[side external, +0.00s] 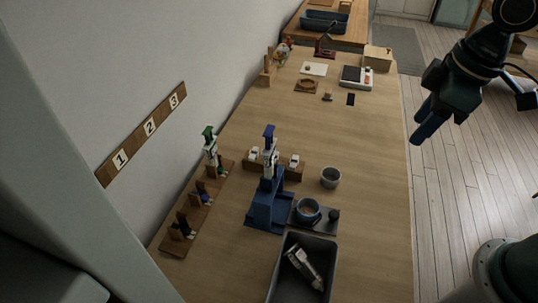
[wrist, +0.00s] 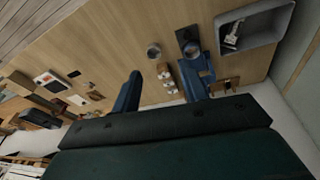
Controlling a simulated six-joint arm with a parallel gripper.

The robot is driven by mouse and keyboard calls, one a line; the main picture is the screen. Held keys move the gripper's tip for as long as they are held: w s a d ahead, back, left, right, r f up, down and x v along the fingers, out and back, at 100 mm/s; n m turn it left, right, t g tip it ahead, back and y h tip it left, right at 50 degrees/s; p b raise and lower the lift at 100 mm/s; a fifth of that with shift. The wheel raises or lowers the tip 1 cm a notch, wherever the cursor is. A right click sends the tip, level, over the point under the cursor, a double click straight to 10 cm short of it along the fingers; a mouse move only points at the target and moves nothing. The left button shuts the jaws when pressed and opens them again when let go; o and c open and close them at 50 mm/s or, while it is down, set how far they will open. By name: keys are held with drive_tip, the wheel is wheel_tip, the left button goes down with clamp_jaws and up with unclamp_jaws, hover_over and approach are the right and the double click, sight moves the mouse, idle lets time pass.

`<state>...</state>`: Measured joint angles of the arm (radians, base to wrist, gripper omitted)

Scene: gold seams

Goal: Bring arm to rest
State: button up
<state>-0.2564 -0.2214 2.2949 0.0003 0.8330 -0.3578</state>
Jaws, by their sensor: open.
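My gripper (side external: 422,126) hangs in the air beyond the right edge of the table in the side view, clear of everything on it. Its blue fingers are apart with nothing between them; they also show in the wrist view (wrist: 162,82). A blue stand (side external: 265,208) on the table holds an upright blue and white tool (side external: 268,150). A grey cup (side external: 330,177) stands to its right. Another cup (side external: 307,211) sits on a dark tray (side external: 323,225) beside a small dark round thing. A dark bin (side external: 274,285) in front holds a white and grey tool (side external: 304,268).
A wooden rack (side external: 170,243) with several slots and a green-topped tool (side external: 210,147) stands along the wall. A numbered board (side external: 149,127) hangs on the wall. A scale-like device (side external: 356,77), a box (side external: 378,58) and small items lie at the far end. The table's right side is clear.

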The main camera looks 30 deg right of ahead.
drive_tip(key=s+d+r+m+t, duration=0.3)
drive_tip(key=s+d+r+m, duration=0.1)
drive_tip(key=s+d+m, duration=0.3)
drive_tip(key=shift+s+h, duration=0.3)
drive_tip(key=shift+s, duration=0.95)
drive_tip(key=shift+d, duration=0.1)
idle(0.6)
